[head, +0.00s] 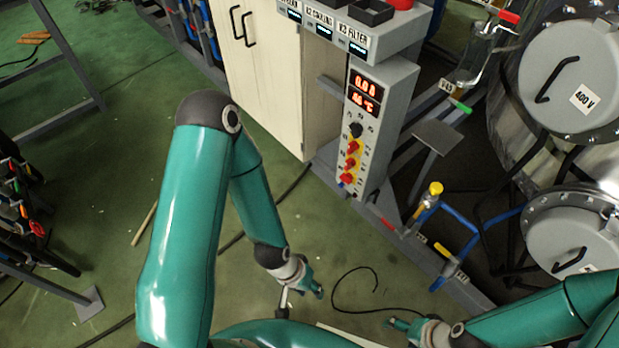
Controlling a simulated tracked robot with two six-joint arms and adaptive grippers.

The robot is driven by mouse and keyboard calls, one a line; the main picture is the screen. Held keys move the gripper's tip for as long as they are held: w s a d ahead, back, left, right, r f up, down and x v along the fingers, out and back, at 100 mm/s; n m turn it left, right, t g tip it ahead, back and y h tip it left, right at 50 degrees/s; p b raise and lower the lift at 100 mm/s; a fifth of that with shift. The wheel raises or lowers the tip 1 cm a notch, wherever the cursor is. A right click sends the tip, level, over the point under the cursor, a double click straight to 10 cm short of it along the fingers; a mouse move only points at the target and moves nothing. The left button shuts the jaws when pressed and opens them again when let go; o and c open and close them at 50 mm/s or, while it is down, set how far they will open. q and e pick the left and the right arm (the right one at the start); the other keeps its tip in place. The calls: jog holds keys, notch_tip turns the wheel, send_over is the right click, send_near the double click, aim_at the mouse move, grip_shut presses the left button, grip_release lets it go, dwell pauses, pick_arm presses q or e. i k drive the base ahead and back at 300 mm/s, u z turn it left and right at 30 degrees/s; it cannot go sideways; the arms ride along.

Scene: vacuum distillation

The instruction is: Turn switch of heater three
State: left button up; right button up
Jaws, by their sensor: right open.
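A grey control box (385,121) stands right of centre, with two red-lit displays (366,90) at its top. My right gripper (402,333) is open at the bottom edge, well below the box and touching no knob.
A shelf with labelled units (330,27) overhangs the box. A cream cabinet (268,75) stands left of it. Blue pipes with a yellow valve (436,188) and steel vessels (574,80) stand at the right. A black cable (354,290) lies on the green floor. Open floor lies before the box.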

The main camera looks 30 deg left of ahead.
aim_at(347, 178)
jog(key=u, duration=0.5)
jog(key=k, duration=1)
jog(key=u, duration=0.5)
jog(key=i, duration=0.25)
jog(key=u, duration=0.9)
jog(key=i, duration=1.25)
jog(key=z, duration=1)
